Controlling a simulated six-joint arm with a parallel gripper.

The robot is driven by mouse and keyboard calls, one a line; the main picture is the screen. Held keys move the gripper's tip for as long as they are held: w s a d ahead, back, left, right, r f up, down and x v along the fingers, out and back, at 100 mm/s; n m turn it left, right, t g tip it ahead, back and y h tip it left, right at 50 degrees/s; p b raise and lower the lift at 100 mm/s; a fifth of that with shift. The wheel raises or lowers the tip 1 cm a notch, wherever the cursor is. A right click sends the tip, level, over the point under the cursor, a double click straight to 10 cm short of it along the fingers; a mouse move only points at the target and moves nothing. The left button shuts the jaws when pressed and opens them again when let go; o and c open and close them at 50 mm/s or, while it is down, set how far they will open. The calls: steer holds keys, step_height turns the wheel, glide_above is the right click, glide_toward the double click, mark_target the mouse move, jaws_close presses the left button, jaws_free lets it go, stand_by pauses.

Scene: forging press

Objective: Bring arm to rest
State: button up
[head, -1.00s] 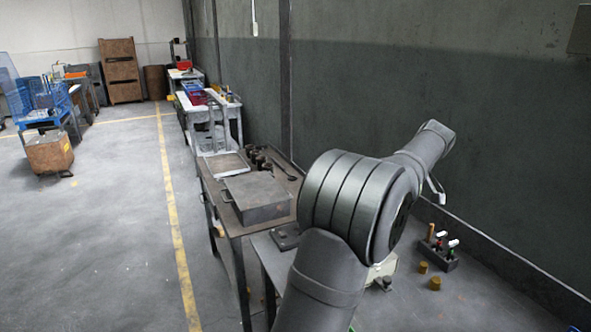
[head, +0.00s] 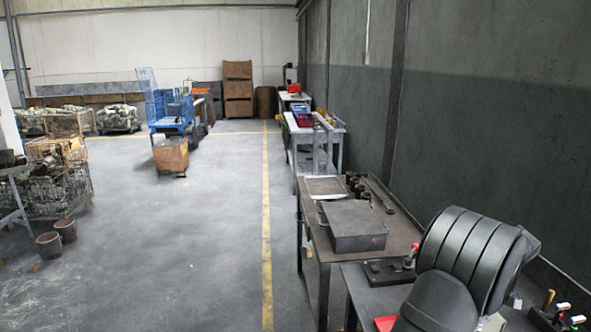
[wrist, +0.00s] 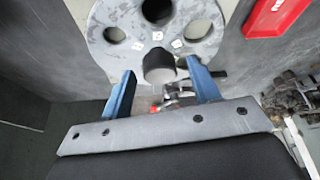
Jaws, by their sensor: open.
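In the wrist view my gripper (wrist: 162,90) shows two blue fingers, spread apart. A dark, short cylinder (wrist: 158,66) appears in the gap between them; I cannot tell its exact depth, and no finger is seen closed on it. A grey round plate with holes (wrist: 190,25) fills the top of that view. In the head view only a thick dark ribbed joint of my own arm shows at the lower right; my gripper is out of sight there.
A dark workbench (head: 322,262) carries a flat metal box (head: 352,226). A red-knobbed lever (head: 413,252) stands beside my arm. A grey wall is close on the right. A red tray (wrist: 279,14) shows in the wrist view.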

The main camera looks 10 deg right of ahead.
steer(key=shift+f, duration=0.15)
steer(key=v, duration=1.8)
steer(key=x, duration=1.7)
steer(key=shift+w+a+f, duration=0.1)
steer(key=shift+w+f, duration=0.05)
steer(key=shift+f, duration=0.15)
steer(key=shift+w+f, duration=0.15)
steer(key=shift+f, duration=0.05)
steer(key=shift+r+m+h, duration=0.1)
steer(key=shift+m+h, duration=0.2)
steer(key=shift+m, duration=0.3)
steer(key=m+h, duration=0.1)
steer(key=m, duration=0.4)
steer(key=shift+a+h, duration=0.15)
steer(key=shift+h, duration=0.25)
steer(key=shift+a+m+g+h, duration=0.15)
steer(key=shift+m+h, duration=0.35)
steer(key=shift+m, duration=0.9)
steer(key=shift+m+g+h, duration=0.25)
steer(key=shift+m+h, duration=0.25)
steer(key=shift+m, duration=0.9)
steer(key=shift+v, duration=1.5)
